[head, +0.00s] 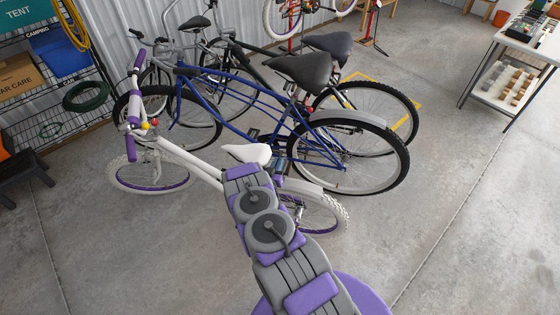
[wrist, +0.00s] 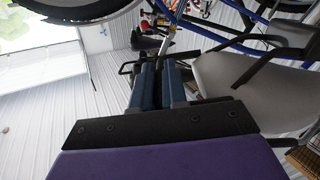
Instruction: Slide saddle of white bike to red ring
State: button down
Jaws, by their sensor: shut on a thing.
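The white bike (head: 190,160) with purple grips stands nearest me in the head view. Its white saddle (head: 247,152) is at the end of my arm, which hides part of the bike. In the wrist view a large pale grey surface, likely this saddle (wrist: 240,95), fills the right side. My gripper (wrist: 160,78) has two blue fingers close together beside it. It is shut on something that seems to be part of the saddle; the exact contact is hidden. I cannot make out the red ring or the seat post clearly.
A blue bike (head: 260,100) with a dark saddle stands just behind the white one, with another dark bike beyond. Shelving (head: 60,100) is at the left. A white table (head: 525,45) is at the right. Concrete floor is clear at the right and front left.

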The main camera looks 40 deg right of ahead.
jog(key=shift+w+a+f, duration=0.1)
jog(key=shift+w, duration=0.05)
jog(key=c, duration=1.2)
grip_release()
jog(key=shift+o, duration=0.2)
jog(key=p+v, duration=0.2)
jog(key=v, duration=1.5)
jog(key=shift+a+p, duration=0.2)
jog(key=shift+p, duration=0.15)
